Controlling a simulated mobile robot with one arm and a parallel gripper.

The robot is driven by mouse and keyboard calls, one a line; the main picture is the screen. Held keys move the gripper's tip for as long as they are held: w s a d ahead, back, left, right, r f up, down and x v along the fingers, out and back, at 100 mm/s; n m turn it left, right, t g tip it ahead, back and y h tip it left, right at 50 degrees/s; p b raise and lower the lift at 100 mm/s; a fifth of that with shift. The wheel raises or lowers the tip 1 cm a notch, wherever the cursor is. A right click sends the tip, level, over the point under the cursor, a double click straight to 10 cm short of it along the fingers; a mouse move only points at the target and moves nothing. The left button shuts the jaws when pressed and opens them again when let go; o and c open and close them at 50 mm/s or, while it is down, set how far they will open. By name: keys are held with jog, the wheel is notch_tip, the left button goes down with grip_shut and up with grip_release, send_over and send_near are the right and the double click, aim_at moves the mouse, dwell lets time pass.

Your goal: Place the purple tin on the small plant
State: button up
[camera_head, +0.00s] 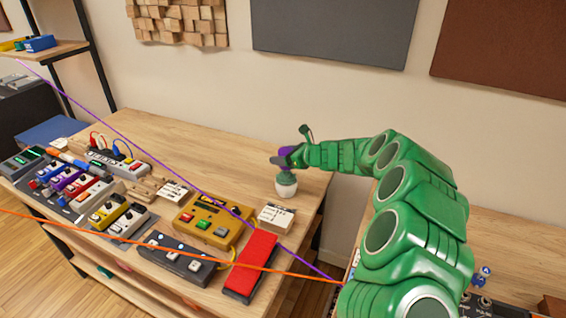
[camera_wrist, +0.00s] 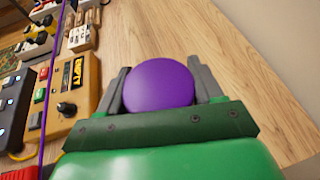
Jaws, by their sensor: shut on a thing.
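The purple tin (camera_wrist: 158,85) is round and sits between the two grey fingers in the wrist view. My gripper (camera_head: 284,159) is shut on it. In the head view, only a small part of the purple tin (camera_head: 287,151) shows at the gripper. The small plant (camera_head: 286,185) is in a white round pot on the wooden table, near its right end. In the head view the gripper and tin appear just above the plant's green top. I cannot tell whether they touch. The plant is hidden in the wrist view.
The wooden table (camera_head: 190,145) is bare behind the plant. Several pedals crowd the left. Purple and orange lines cross the head view.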

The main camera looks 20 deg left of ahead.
notch_tip(320, 180, down, 3)
jog(key=shift+r, duration=0.1)
jog(key=o, duration=1.1)
jog(key=v, duration=1.2)
jog(key=shift+s+r, duration=0.1)
jog(key=shift+r, duration=0.05)
